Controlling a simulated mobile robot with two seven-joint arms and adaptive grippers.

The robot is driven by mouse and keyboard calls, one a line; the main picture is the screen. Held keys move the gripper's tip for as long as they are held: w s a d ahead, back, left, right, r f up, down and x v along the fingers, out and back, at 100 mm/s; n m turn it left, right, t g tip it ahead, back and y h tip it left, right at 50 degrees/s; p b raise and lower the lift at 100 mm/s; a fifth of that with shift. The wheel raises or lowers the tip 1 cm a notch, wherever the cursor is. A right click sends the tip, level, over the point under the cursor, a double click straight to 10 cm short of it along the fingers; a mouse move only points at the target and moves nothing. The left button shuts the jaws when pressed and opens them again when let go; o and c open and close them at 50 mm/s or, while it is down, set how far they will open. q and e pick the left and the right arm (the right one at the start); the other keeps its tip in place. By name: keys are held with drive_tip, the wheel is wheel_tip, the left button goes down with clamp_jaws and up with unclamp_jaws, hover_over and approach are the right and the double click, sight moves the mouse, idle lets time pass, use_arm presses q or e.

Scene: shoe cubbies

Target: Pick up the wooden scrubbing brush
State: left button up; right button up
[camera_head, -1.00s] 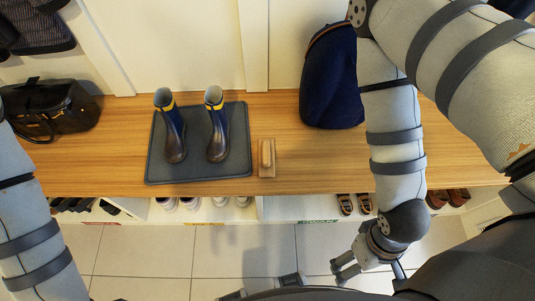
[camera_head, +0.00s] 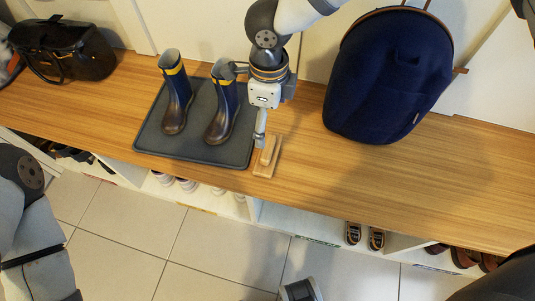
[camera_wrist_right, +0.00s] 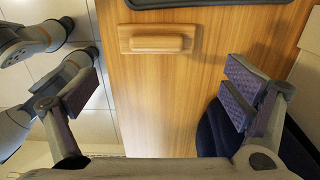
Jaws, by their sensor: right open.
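The wooden scrubbing brush (camera_head: 266,160) lies on the wooden bench top, just right of the dark mat's corner. In the right wrist view the brush (camera_wrist_right: 157,40) shows as a flat block with a raised grip, near the top, beyond the fingertips. My right gripper (camera_head: 261,136) is above the brush in the head view, pointing down. In the right wrist view its fingers (camera_wrist_right: 163,88) are wide apart with nothing between them.
Blue boots (camera_head: 224,112) stand on the dark mat (camera_head: 190,149), close left of the right gripper. A navy backpack (camera_head: 385,75) stands right of the brush. A black bag (camera_head: 65,50) sits far left. The bench (camera_head: 440,165) is clear at right; shoe cubbies lie below.

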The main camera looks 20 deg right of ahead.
sight(268, 146)
drive_tip(key=f, duration=0.5)
drive_tip(key=f+b, duration=0.1)
drive_tip(key=f, duration=0.5)
drive_tip(key=shift+s+a+f, duration=0.1)
drive_tip(key=shift+s+f, duration=0.1)
drive_tip(key=shift+f, duration=0.05)
drive_tip(key=c, duration=1.4)
drive_tip(key=shift+r, duration=0.15)
